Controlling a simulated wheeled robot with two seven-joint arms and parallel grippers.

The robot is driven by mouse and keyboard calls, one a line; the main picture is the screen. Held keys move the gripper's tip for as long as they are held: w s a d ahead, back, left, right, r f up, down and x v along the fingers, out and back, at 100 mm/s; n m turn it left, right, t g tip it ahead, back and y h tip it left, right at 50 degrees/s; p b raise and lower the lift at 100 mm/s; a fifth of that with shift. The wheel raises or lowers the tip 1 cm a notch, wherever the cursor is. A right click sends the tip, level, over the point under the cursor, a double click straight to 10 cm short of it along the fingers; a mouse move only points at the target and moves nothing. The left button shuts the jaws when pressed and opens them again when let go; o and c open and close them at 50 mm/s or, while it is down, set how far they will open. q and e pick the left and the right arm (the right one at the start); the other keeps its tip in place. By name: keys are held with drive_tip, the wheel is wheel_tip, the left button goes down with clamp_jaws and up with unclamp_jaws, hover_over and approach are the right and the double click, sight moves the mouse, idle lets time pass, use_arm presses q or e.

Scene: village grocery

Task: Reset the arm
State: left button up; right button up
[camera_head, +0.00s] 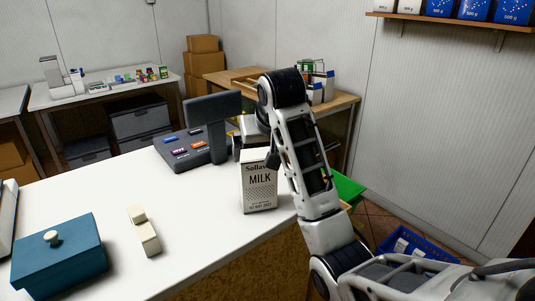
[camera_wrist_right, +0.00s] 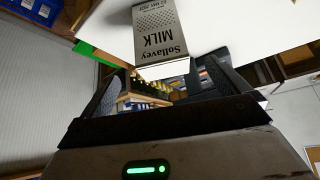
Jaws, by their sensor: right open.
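A white and grey milk carton (camera_head: 259,186) stands upright on the white counter (camera_head: 195,220), near its right edge. My right gripper (camera_head: 255,153) is at the top of the carton, its fingers pointing down and partly hidden. In the right wrist view the carton (camera_wrist_right: 160,35) appears upside down beyond the fingertips of my open right gripper (camera_wrist_right: 165,82). Whether a finger touches the carton I cannot tell. My right arm reaches up and over from the lower right. My left gripper is not in view.
A dark register with a screen (camera_head: 212,108) stands behind the carton. A blue lidded box (camera_head: 60,258) and a cream block-shaped item (camera_head: 147,236) are on the counter's left. A blue crate (camera_head: 415,245) is on the floor at right. The counter's middle is clear.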

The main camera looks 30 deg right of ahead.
idle(0.3)
drive_tip(key=s+a+f+n+g, duration=0.1)
drive_tip(key=s+a+f, duration=0.1)
drive_tip(key=s+f, duration=0.55)
drive_tip(key=s+a+f+n, duration=0.2)
drive_tip(key=s+f, duration=0.3)
drive_tip(key=f, duration=0.5)
drive_tip(key=s+a+f+n+g+y, duration=0.1)
drive_tip(key=s+a+f, duration=0.2)
drive_tip(key=s, duration=0.6)
drive_tip(key=s+a+f+n+g+y, duration=0.1)
drive_tip(key=s+a+f, duration=0.15)
drive_tip(key=s, duration=0.75)
drive_tip(key=w+a+f+t+y, duration=0.2)
drive_tip(key=w+a+f+t, duration=0.2)
drive_tip(key=f, duration=0.6)
drive_tip(key=w+t, duration=0.2)
drive_tip(key=shift+w+f+n+t, duration=0.2)
drive_tip(key=shift+w+n+t, duration=0.1)
drive_tip(key=shift+n, duration=0.1)
